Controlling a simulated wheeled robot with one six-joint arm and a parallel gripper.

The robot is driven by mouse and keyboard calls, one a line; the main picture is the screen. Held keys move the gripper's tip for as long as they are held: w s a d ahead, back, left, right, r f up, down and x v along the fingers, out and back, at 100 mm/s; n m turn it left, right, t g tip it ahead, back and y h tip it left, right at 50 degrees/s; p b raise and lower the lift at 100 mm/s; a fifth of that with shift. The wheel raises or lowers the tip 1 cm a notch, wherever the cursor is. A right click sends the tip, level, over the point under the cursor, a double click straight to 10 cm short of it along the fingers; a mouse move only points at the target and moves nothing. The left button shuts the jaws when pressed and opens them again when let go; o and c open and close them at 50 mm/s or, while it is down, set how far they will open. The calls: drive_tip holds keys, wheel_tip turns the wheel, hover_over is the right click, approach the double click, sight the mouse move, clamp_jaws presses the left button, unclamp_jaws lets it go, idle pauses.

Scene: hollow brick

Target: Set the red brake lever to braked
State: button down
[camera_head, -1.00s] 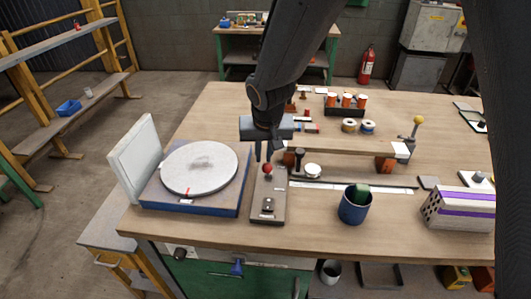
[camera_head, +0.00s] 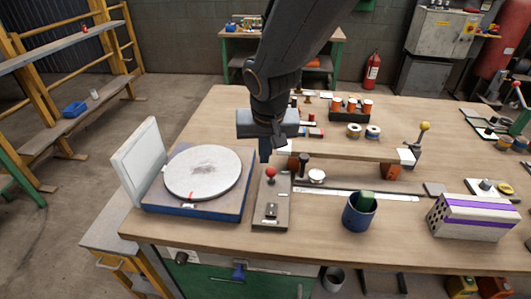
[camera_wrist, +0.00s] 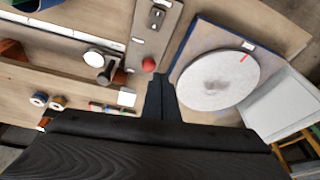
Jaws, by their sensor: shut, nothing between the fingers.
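The red-knobbed brake lever (camera_head: 271,173) stands on a narrow grey-brown plate (camera_head: 271,222) beside the round turntable. The red knob also shows in the wrist view (camera_wrist: 148,64). The pale round disc (camera_head: 203,171) sits on a blue base (camera_head: 195,208) to the left of the plate. My gripper (camera_head: 265,157) is shut and empty, pointing down just behind the knob. In the wrist view my fingertips (camera_wrist: 161,76) are together, close beside the knob, with no clear contact. The lever's shaft is mostly hidden under the knob.
A blue cup (camera_head: 359,214) with a green block in it and a striped box (camera_head: 474,216) stand to the right. A black-handled piece (camera_head: 303,163) is close right of the lever. A raised wooden bar (camera_head: 350,151) lies behind. A white panel (camera_head: 138,163) stands left of the turntable.

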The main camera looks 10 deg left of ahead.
drive_tip(key=shift+s+d+r, duration=0.1)
drive_tip(key=shift+s+r, duration=0.15)
drive_tip(key=shift+s, duration=0.3)
drive_tip(key=shift+s+r, duration=0.2)
drive_tip(key=shift+s, duration=0.35)
